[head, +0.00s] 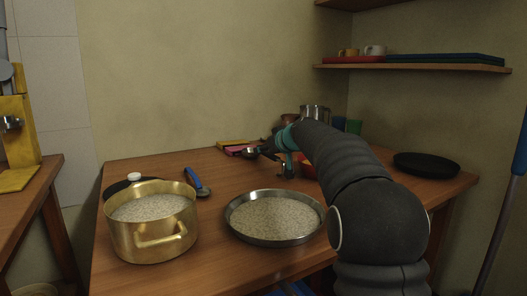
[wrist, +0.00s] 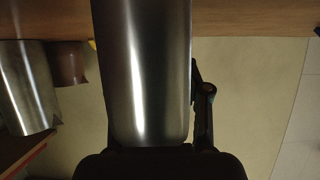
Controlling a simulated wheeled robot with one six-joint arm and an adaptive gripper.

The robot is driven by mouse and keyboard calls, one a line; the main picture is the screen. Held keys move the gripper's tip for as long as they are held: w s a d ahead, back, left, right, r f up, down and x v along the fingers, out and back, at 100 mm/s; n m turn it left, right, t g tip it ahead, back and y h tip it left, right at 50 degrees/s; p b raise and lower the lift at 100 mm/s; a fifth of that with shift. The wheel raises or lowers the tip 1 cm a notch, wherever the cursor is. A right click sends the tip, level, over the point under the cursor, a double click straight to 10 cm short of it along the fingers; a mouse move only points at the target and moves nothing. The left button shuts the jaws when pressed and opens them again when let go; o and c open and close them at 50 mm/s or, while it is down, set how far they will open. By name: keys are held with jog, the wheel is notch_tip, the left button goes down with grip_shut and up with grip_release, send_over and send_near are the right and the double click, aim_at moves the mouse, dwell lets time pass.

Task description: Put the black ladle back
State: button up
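My gripper (head: 272,150) is over the back middle of the table in the head view. A small ladle-like shape with a round bowl (head: 250,153) and dark handle shows right at its left side; I cannot tell whether it is held or lies behind. In the wrist view, one dark finger (wrist: 203,105) shows on the right. A large smooth silver shape (wrist: 140,70) fills the middle close to the camera and hides the other finger. I cannot tell what it is, or whether the gripper is shut on it.
A brass pot (head: 150,240) and a steel pan (head: 240,236) stand at the front. A blue-handled utensil (head: 197,182) lies behind them. A red bowl (head: 308,165) and a metal pot (head: 314,112) are close by my gripper. A wall shelf (head: 430,66) hangs above.

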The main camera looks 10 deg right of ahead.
jog(key=shift+r, duration=0.1)
jog(key=shift+s+r, duration=0.15)
jog(key=shift+s, duration=0.05)
jog(key=v, duration=1.1)
jog(key=shift+s+d+b, duration=0.15)
jog(key=shift+s+b, duration=0.1)
jog(key=shift+b, duration=0.15)
jog(key=shift+r, duration=0.25)
